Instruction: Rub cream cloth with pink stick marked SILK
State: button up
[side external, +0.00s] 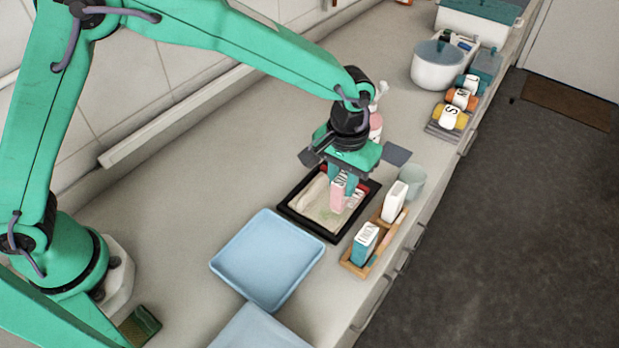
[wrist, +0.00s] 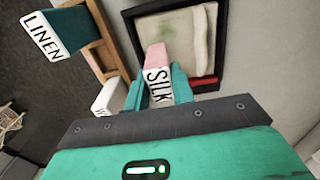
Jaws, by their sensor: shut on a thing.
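The pink stick marked SILK (wrist: 156,65) is held between the green fingers of my gripper (wrist: 160,88). In the side external view the pink stick (side external: 338,194) points down at the cream cloth (side external: 318,210). The cream cloth also shows in the wrist view (wrist: 183,28), with a faint greenish mark on it. It lies in a black tray (side external: 287,206) with a red strip along one side. The stick's lower end is over the cloth; I cannot tell for certain whether it touches. My gripper (side external: 343,180) hides part of the tray's far side.
A wooden rack (side external: 350,266) beside the tray holds a teal-and-white LINEN stick (wrist: 50,33) and a white stick (side external: 394,202). A greenish cup (side external: 412,181) stands close by. A blue tray (side external: 268,258) lies nearer my base. Lettered blocks and a white pot (side external: 437,68) stand farther back.

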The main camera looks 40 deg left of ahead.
jog(key=shift+w, duration=0.5)
jog(key=shift+r, duration=0.2)
jog(key=shift+r, duration=2.85)
jog(key=shift+r, duration=0.1)
jog(key=shift+r, duration=1.4)
jog(key=shift+f, duration=0.15)
jog(key=shift+a+f, duration=0.25)
jog(key=shift+f, duration=1)
jog(key=shift+a+f, duration=0.2)
jog(key=shift+f, duration=1.05)
jog(key=shift+a+f, duration=0.25)
jog(key=shift+f, duration=1)
jog(key=shift+f, duration=0.65)
